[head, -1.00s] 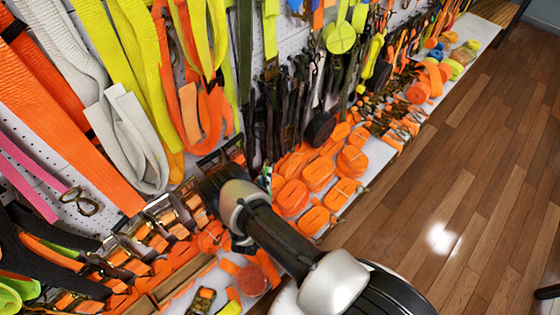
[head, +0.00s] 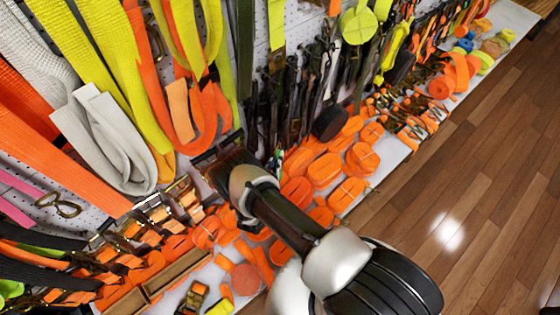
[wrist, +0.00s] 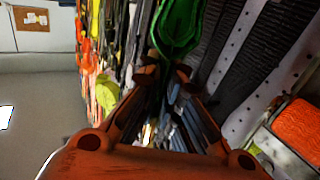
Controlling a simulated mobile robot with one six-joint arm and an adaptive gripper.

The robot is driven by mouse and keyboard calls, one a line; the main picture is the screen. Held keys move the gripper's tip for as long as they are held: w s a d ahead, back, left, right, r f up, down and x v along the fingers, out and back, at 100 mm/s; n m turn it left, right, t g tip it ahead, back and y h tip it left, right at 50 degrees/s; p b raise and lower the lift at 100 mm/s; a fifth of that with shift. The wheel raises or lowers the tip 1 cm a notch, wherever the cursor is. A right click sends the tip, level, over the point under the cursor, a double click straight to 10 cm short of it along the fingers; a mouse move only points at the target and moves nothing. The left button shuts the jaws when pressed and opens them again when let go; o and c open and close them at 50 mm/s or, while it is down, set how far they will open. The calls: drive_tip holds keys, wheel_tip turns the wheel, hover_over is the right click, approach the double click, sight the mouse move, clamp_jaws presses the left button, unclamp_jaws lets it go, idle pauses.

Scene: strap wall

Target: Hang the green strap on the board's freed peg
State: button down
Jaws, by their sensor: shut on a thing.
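The green strap (wrist: 178,27) hangs in a loop at the top middle of the wrist view. My gripper (wrist: 163,74) is shut on its lower end, between the two brown-orange fingertips. In the head view my gripper (head: 226,163) is dark and close to the wall, mostly hidden by my own wrist, and I cannot make out the strap there. The white perforated board (wrist: 238,45) shows beside dark straps right of the green strap in the wrist view. I cannot pick out the freed peg in either view.
Yellow, orange and grey straps (head: 108,140) hang left of my gripper, dark straps to its right. Below is a shelf crowded with orange strap rolls (head: 325,170) and a wooden divider box (head: 165,280). Open wooden floor (head: 480,180) lies at the right.

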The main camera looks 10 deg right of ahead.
drive_tip(key=w+a+f+b, duration=0.1)
drive_tip(key=w+a+b, duration=0.2)
drive_tip(key=w, duration=0.3)
drive_tip(key=shift+w+a+f, duration=0.3)
drive_tip(key=shift+a+f, duration=0.1)
drive_tip(key=shift+a, duration=0.25)
idle(0.3)
idle(0.5)
drive_tip(key=c, duration=1.7)
unclamp_jaws()
drive_tip(key=shift+s, duration=0.1)
drive_tip(key=v, duration=1.2)
